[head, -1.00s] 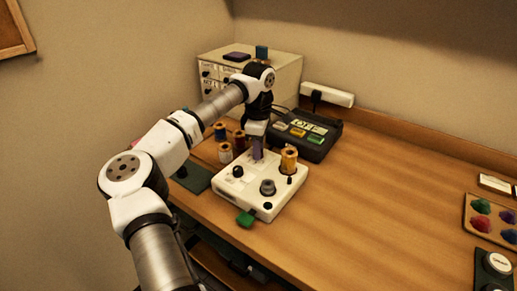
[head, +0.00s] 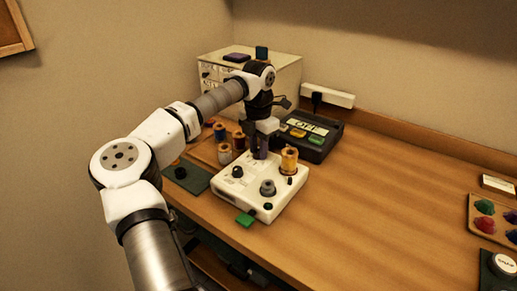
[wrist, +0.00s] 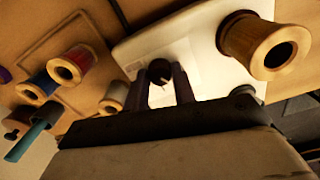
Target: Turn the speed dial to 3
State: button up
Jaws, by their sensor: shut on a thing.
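A white control box (head: 248,198) stands on the table, with several knobs and a gold spool on its top. My gripper (head: 260,155) points down at the back part of the box. In the wrist view its two fingers (wrist: 159,78) are shut on a small black dial (wrist: 160,70) with a pale pointer mark. The head view hides this dial behind my fingers. I cannot read its numbers or tell which setting it points to. A separate black knob (head: 237,172) and a grey knob (head: 268,187) sit nearer the front of the box.
The gold spool (head: 289,160) stands close to the right of my fingers. Several thread spools (wrist: 72,65) stand to the left. A black device (head: 315,143) with coloured buttons and a white drawer cabinet (head: 284,70) are behind.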

aim_at(258, 151)
jog(key=n+b, duration=0.1)
jog(key=n, duration=0.5)
jog(key=shift+n, duration=0.4)
dwell(0.4)
jog(key=o, duration=1)
jog(key=shift+r, duration=0.15)
notch_tip(258, 151, up, 14)
jog(key=b, duration=0.1)
jog(key=shift+f, duration=0.2)
